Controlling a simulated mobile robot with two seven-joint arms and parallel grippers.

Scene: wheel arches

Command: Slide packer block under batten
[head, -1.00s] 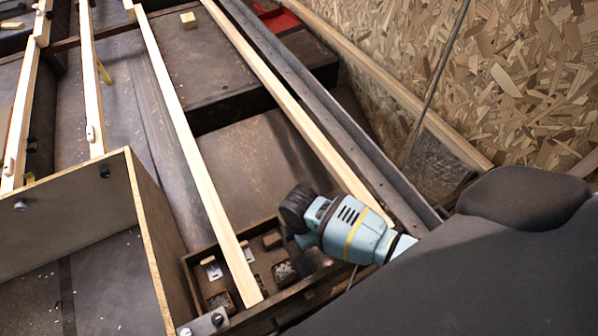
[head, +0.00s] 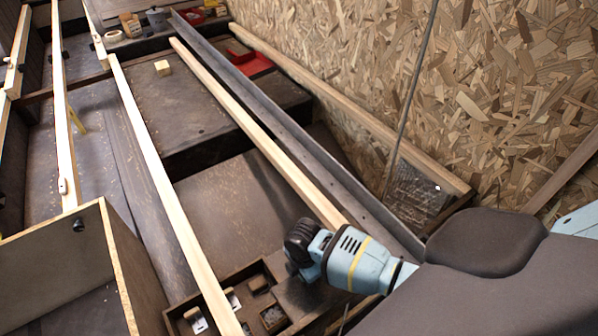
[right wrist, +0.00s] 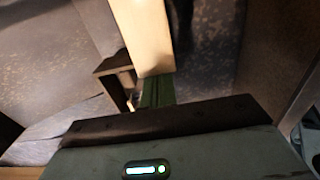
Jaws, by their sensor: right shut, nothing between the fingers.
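A small pale wooden block (head: 162,68), which looks like the packer block, sits on the dark wheel arch (head: 200,118) at the upper left in the head view. Long pale battens run lengthwise; one batten (head: 160,172) passes left of the block's near side and another (head: 262,132) passes to its right. My right arm's blue and black wrist is low in the middle, well nearer than the block; its fingers are hidden there. In the right wrist view my right gripper (right wrist: 157,90) is shut and empty, close to a pale wooden piece. My left gripper is not in view.
A divided dark tray (head: 240,290) with small parts lies beneath the near batten end. A wooden box (head: 75,235) stands at left. A metal rail (head: 300,140) and chipboard wall (head: 500,90) bound the right. A red tray (head: 250,62) lies farther back.

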